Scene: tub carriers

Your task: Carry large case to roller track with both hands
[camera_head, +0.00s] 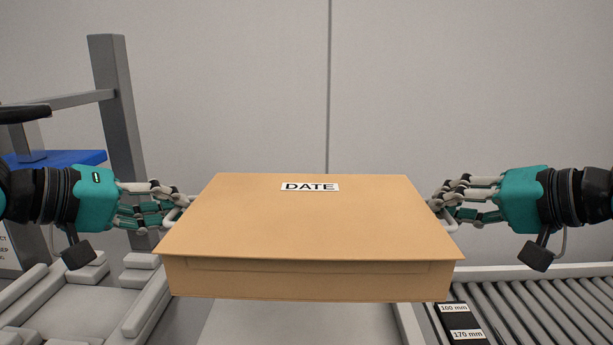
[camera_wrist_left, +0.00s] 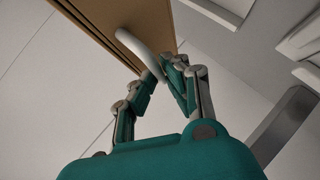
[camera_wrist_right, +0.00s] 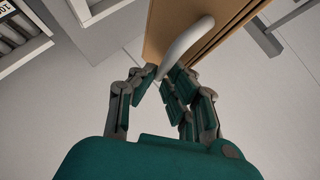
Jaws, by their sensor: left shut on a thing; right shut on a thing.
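The large case (camera_head: 310,225) is a tan box with a "DATE" label on top, and it is held up level in the middle of the head view. My left gripper (camera_head: 178,205) is shut on the white handle at the case's left side; that handle shows in the left wrist view (camera_wrist_left: 132,47). My right gripper (camera_head: 440,205) is shut on the white handle at the right side; that handle shows in the right wrist view (camera_wrist_right: 188,42). The roller track (camera_head: 540,305) with grey rollers is at the lower right, lower than the case and partly hidden by it.
A label strip (camera_head: 460,322) marked "100 mm" and "170 mm" lies beside the rollers. Light grey moulded trays (camera_head: 85,312) are at the lower left. A grey post (camera_head: 117,115) and a blue object (camera_head: 60,157) stand behind my left arm. A plain wall (camera_head: 450,80) closes the back.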

